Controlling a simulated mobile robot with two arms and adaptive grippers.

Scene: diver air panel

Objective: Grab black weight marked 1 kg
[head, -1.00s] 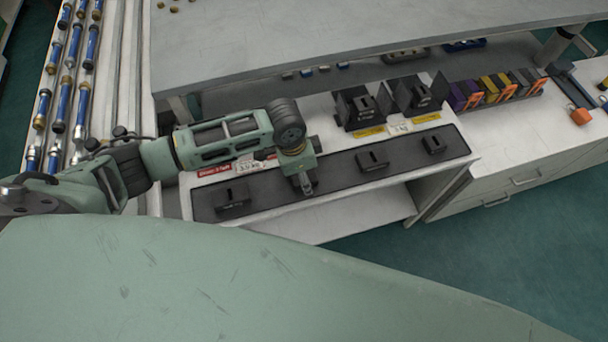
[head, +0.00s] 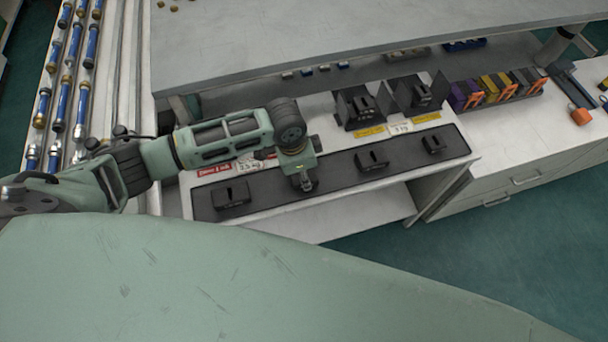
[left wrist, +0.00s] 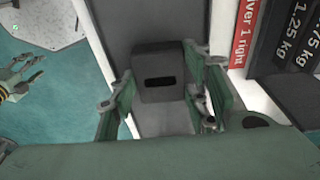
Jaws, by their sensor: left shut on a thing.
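My left gripper (head: 304,184) points down over the long dark tray (head: 335,177). In the left wrist view, its green fingers (left wrist: 160,100) are shut on a black weight (left wrist: 158,62) with a dark slot, one finger on each side. No marking on this weight is readable, and in the head view the gripper hides most of it. Other black weights stand in the tray: one to the left (head: 231,196) and two to the right (head: 371,160) (head: 434,144). My right gripper (left wrist: 22,80) shows at the left edge of the left wrist view, fingers apart and empty.
Black weights in holders (head: 357,106) stand behind the tray with yellow labels. A red label (head: 213,169) lies behind the tray's left part. A grey shelf (head: 340,40) overhangs the back. Blue cylinders (head: 82,80) line the far left rack.

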